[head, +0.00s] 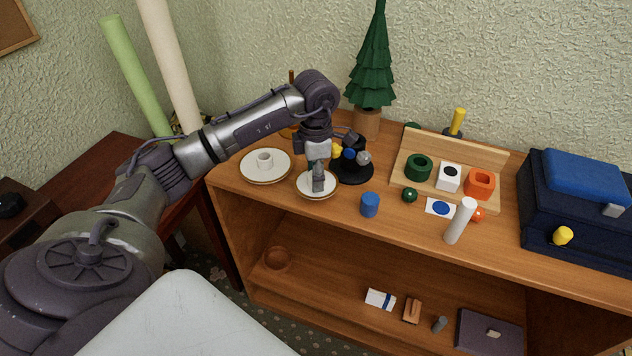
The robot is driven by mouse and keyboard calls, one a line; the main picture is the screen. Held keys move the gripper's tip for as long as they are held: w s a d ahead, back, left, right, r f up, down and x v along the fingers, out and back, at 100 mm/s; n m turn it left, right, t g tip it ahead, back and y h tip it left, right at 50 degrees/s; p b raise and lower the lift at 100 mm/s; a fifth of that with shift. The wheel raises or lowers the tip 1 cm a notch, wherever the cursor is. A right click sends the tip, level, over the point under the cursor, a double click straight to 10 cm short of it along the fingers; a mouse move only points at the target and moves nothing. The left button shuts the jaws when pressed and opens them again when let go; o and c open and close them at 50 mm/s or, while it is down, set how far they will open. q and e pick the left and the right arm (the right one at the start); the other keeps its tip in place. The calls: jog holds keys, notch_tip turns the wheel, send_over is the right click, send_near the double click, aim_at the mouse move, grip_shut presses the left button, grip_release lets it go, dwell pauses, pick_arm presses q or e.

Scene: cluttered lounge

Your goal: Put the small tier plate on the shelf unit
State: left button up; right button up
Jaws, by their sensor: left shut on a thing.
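The small tier plate (303,190) is a white round plate with a gold-brown rim, at the front of the shelf unit's (332,213) wooden top. My left gripper (318,188) points down over its middle and is shut on it; the fingers hide the exact grip point. The plate looks level. I cannot tell whether it touches the top or hangs just above it. A larger white plate (283,165) with a short white post in its centre lies to the left, close by. My right gripper is not in view.
A dark round stand (355,173) with coloured knobs is just right of the small plate. A blue cylinder (370,204), green ball (410,195) and leaning white cylinder (460,221) stand further right. A dark blue box (560,207) fills the right end. The lower shelf (330,283) has free room.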

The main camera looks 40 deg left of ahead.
pick_arm(q)
notch_tip(320, 180, down, 2)
jog(key=shift+f, duration=0.5)
jog(key=o, duration=1.2)
jog(key=shift+o, duration=0.2)
jog(key=shift+r, duration=0.1)
jog(key=shift+r, duration=0.2)
notch_tip(320, 180, up, 12)
jog(key=shift+f+b, duration=0.15)
jog(key=shift+b, duration=0.25)
